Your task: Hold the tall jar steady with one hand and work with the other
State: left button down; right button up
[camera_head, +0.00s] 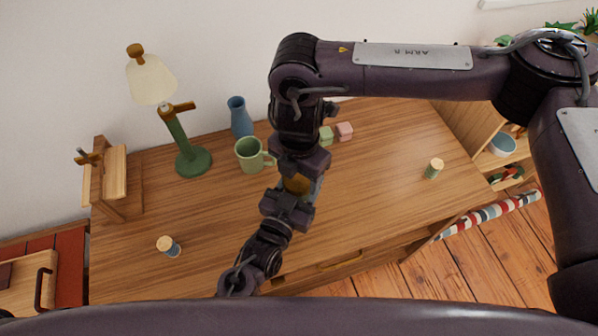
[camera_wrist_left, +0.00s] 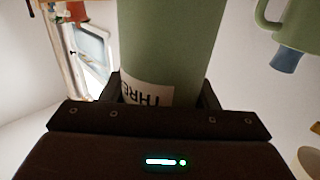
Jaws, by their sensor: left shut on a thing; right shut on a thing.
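The tall jar is a green cylinder (camera_wrist_left: 172,45) with a white label reading "THRE" in the left wrist view. My left gripper (camera_wrist_left: 160,100) is shut around it, one finger on each side. In the head view, the jar is mostly hidden between my grippers. A yellow-brown part (camera_head: 297,184), perhaps its lid, shows there. My right gripper (camera_head: 299,174) comes down over this part and is shut on it. My left gripper (camera_head: 292,207) reaches in just below it. The jar's base and the exact finger contact are hidden.
A green mug (camera_head: 250,156), blue vase (camera_head: 240,118), green lamp (camera_head: 184,140) and wooden stand (camera_head: 118,180) stand on the desk (camera_head: 375,185). Green (camera_head: 326,136) and pink (camera_head: 344,131) blocks lie behind my right gripper. Small cork-topped jars stand left (camera_head: 169,246) and right (camera_head: 433,169).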

jog(key=m, duration=0.4)
jog(key=shift+m, duration=0.3)
jog(key=o, duration=1.1)
jog(key=shift+r, duration=2.3)
